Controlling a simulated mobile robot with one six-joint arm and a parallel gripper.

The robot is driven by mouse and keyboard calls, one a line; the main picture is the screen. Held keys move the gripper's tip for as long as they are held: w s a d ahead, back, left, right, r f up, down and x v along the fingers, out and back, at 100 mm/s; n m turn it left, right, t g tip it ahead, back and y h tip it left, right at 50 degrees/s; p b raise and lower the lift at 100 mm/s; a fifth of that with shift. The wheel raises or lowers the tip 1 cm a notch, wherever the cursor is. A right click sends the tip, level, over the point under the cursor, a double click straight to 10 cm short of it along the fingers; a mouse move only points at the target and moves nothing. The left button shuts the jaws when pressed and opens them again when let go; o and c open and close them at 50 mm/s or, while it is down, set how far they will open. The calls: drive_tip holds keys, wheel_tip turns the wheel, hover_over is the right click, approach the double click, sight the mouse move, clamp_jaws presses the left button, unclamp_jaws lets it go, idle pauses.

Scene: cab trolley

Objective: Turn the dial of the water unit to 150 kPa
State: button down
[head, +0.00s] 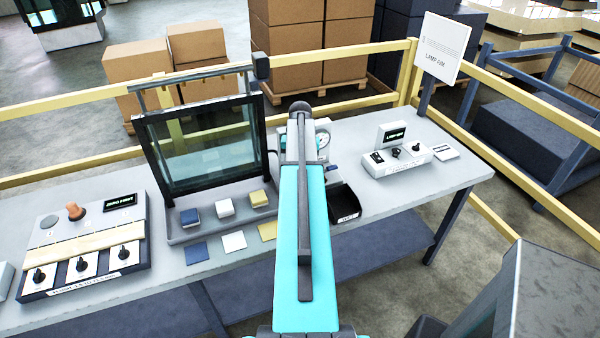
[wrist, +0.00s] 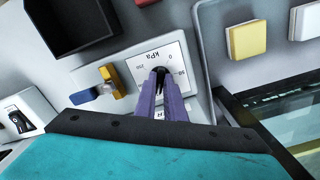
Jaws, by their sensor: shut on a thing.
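In the wrist view, the water unit (wrist: 135,58) shows a white dial plate (wrist: 177,52) marked kPa, with 0, 50 and 250 readable and the picture upside down. My gripper (wrist: 161,76) has its two purple fingers closed around the dark dial knob (wrist: 160,72) at the plate's middle. The fingers hide most of the knob and the lower part of the scale, so I cannot read the setting. In the head view, my arm covers most of the water unit; only a round white gauge (head: 323,142) and a little of its housing show at the right of the arm.
A yellow lever (wrist: 112,80) and a blue handle (wrist: 83,95) stand beside the dial. A framed glass panel (head: 205,145) stands at left, the lamp aim unit (head: 405,160) at right.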

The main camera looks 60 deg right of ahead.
drive_tip(key=c, duration=1.8)
unclamp_jaws()
drive_tip(key=shift+c, duration=0.2)
drive_tip(key=shift+r, duration=0.15)
wheel_tip(320, 180, up, 14)
drive_tip(key=b, duration=0.3)
drive_tip(key=shift+f+b, duration=0.2)
drive_tip(key=shift+b, duration=0.15)
